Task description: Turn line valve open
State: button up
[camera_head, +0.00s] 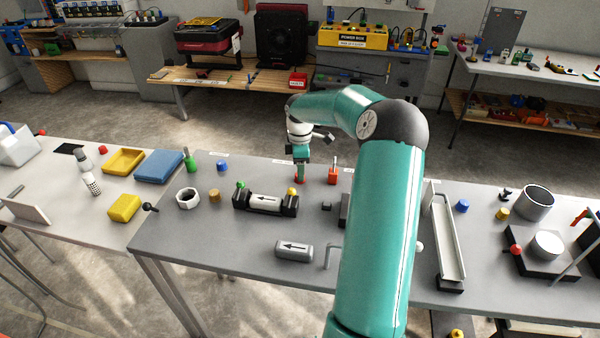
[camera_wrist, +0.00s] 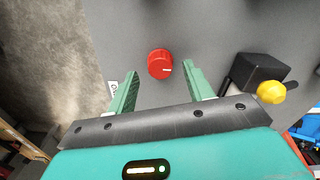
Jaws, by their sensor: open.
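A red round knob (camera_wrist: 160,64) with a white line on its top, likely the line valve, shows in the wrist view on the grey table. In the head view a bit of red (camera_head: 300,180) shows right under the gripper. My gripper (camera_wrist: 159,72) is open, its green fingers on either side of the knob in the picture. Whether they touch it I cannot tell. In the head view my gripper (camera_head: 301,170) points down at the table's back edge.
A black holder (camera_head: 240,203) with a white, arrow-marked cylinder (camera_head: 265,201) and a yellow knob (camera_wrist: 271,92) stands close by. A red block (camera_head: 333,176) is just right of my gripper. A grey arrow-marked cylinder (camera_head: 294,251) lies in front.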

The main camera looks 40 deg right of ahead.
jog(key=shift+f, duration=1.2)
jog(key=c, duration=1)
